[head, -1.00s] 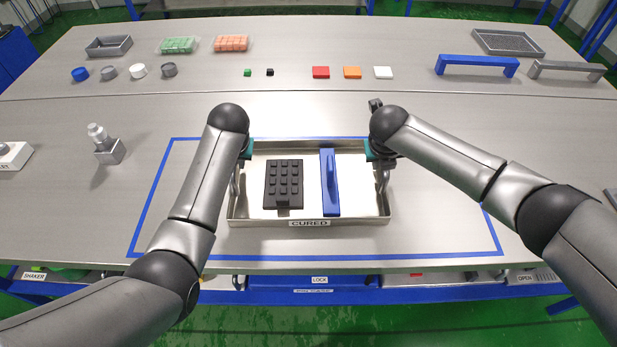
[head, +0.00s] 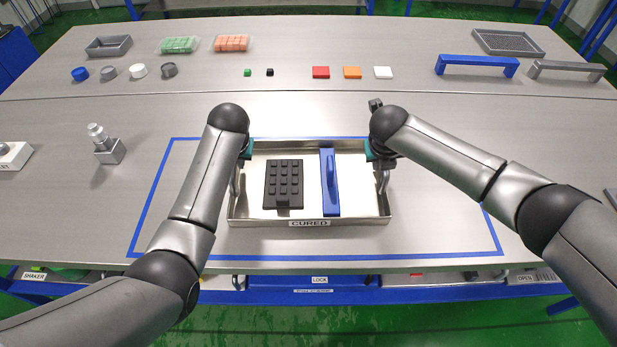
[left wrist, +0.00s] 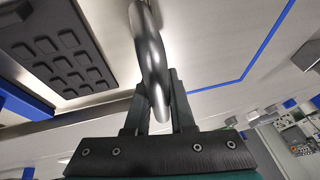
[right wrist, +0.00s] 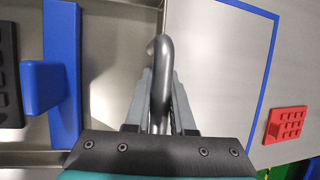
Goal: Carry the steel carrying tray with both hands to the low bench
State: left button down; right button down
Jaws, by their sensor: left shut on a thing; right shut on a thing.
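The steel carrying tray (head: 258,222) is in the middle of the head view, inside a blue outline on the worktop, with a label reading CURED on its front wall. It holds a black studded mould (head: 283,185) and a blue bar with a raised grip (head: 331,185). My left gripper (left wrist: 158,95) is shut on the tray's left handle (left wrist: 150,60). My right gripper (right wrist: 161,100) is shut on the right handle (right wrist: 160,75). In the head view my arms partly hide both handles. I cannot tell whether the tray touches the worktop.
A small bottle-like device (head: 104,145) stands left of the outline. Coloured blocks (head: 352,72), caps (head: 138,71), trays (head: 109,46) and a blue bridge-shaped handle (head: 477,65) stand along the back. A red studded piece (right wrist: 287,124) shows in the right wrist view. The low bench cannot be made out.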

dwell(0.3)
pick_arm(q)
jog(key=shift+w+r, duration=0.15)
pick_arm(e)
jog(key=shift+w+r, duration=0.15)
jog(key=shift+r, duration=0.05)
